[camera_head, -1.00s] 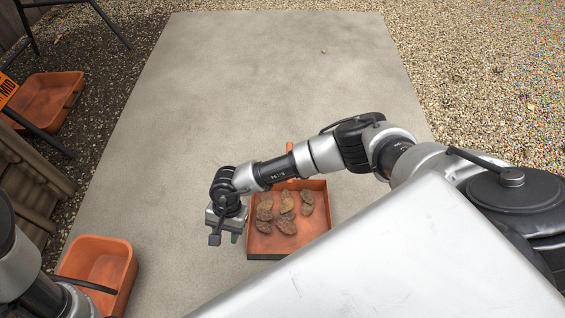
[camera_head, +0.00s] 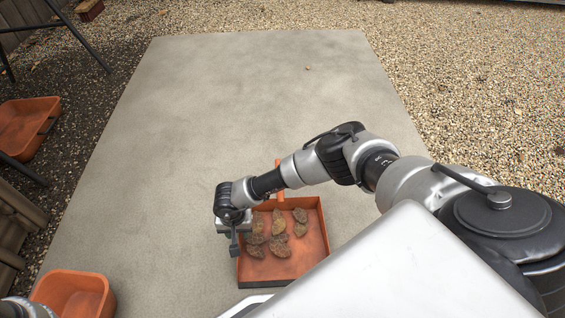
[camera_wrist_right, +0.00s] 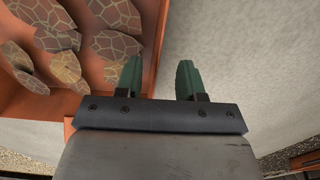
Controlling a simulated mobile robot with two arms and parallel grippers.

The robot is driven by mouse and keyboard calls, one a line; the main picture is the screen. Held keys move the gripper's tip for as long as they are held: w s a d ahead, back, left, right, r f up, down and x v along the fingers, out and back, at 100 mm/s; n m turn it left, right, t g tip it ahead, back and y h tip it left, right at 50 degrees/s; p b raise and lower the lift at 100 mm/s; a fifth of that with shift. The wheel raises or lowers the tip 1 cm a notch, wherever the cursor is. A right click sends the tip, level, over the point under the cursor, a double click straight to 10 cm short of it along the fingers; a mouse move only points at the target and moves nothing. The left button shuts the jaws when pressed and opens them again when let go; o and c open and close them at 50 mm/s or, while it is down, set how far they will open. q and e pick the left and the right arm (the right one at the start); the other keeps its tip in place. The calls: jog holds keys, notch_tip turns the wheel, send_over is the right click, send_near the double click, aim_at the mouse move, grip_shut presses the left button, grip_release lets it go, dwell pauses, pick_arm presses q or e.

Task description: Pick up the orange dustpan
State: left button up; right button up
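The orange dustpan (camera_head: 313,260) lies on the concrete slab in front of me, with several brown lumps (camera_head: 278,228) in it. Its handle (camera_head: 280,178) points away from me and is partly hidden behind my right arm. My right gripper (camera_head: 234,250) is at the dustpan's left wall. In the right wrist view, its two green fingertips (camera_wrist_right: 158,80) are apart. The dustpan's side wall (camera_wrist_right: 158,35) shows between them, one finger on the pan side and one on the slab side. I cannot tell if either touches it. My left gripper is out of view.
An orange tub (camera_head: 75,287) stands at the lower left and another orange tub (camera_head: 27,125) at the left on dark ground. The concrete slab (camera_head: 200,110) is mostly clear. Gravel (camera_head: 480,100) lies beyond its right edge.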

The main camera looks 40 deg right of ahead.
notch_tip(320, 180, down, 4)
jog(key=shift+s+d+r+b, duration=0.1)
jog(key=shift+d+r+b, duration=0.05)
jog(key=shift+b, duration=1.05)
jog(key=shift+r, duration=0.1)
grip_shut()
